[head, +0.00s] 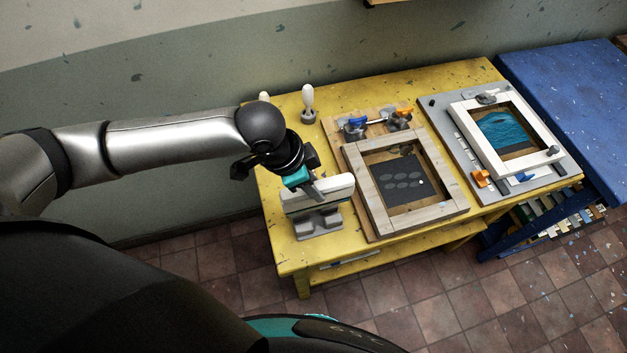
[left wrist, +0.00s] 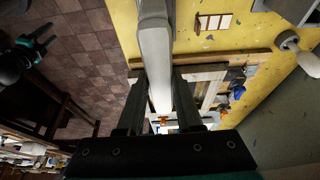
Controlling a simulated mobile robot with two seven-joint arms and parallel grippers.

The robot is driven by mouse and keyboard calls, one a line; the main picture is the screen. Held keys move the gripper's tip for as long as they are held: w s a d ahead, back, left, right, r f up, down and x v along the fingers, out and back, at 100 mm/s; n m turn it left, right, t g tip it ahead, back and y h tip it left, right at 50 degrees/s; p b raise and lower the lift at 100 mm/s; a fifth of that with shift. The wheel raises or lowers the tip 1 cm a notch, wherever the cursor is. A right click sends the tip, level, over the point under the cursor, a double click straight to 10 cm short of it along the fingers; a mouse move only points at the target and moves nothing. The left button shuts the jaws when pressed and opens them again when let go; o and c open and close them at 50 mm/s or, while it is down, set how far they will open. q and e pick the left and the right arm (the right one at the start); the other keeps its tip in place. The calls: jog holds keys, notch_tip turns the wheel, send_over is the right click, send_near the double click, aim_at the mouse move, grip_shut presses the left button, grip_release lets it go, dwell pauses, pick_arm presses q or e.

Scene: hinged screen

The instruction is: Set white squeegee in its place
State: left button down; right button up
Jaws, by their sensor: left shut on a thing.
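The white squeegee (head: 335,188) is held at the left end of the yellow table, over a grey holder (head: 318,222). I cannot tell whether it touches the holder. My left gripper (head: 306,182) is shut on the squeegee from above. In the left wrist view the pale squeegee (left wrist: 156,45) runs between the two dark fingers of my left gripper (left wrist: 160,100). My right gripper (left wrist: 32,48) shows small and dark at the left of the left wrist view, away from the squeegee; its jaw state is unclear.
A wooden hinged frame (head: 368,208) lies right of the holder on the yellow table (head: 455,80). A white frame (head: 545,160) with a blue print lies farther right. A pale knobbed handle (head: 308,100) stands behind. A blue table (head: 570,80) adjoins at right.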

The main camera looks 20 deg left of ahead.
pick_arm(q)
jog(key=shift+r+p, duration=0.15)
jog(key=shift+p, duration=0.35)
jog(key=shift+f+b, duration=0.95)
jog(key=shift+f, duration=1.3)
jog(key=shift+p, duration=0.5)
jog(key=shift+p, duration=0.4)
jog(key=shift+f, duration=0.15)
